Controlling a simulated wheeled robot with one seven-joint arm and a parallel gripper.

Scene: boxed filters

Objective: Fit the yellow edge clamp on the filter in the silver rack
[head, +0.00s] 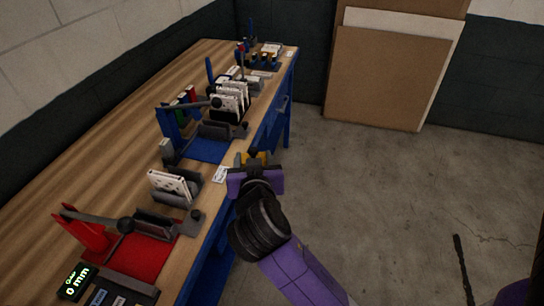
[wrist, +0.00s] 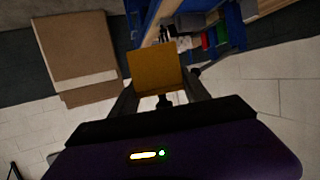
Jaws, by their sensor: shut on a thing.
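My purple and black gripper (head: 256,165) is at the right edge of the bench, off its front side. It is shut on the yellow edge clamp (head: 261,155), which shows as a flat yellow block (wrist: 156,68) between the fingers in the wrist view. The clamp is in the air, apart from the racks. A grey rack (head: 172,198) left of my gripper holds white filters (head: 172,183) standing on edge. Farther back, another rack (head: 222,131) holds several white filters (head: 230,98). I cannot tell for certain which rack is the silver one.
A red fixture (head: 160,262) with a grey lever and a "0 mm" display (head: 76,282) stand at the near end of the wooden bench (head: 60,185). A blue fixture (head: 207,150) stands farther back. Boards (head: 380,80) lean on the far wall. The floor right of the bench is mostly clear.

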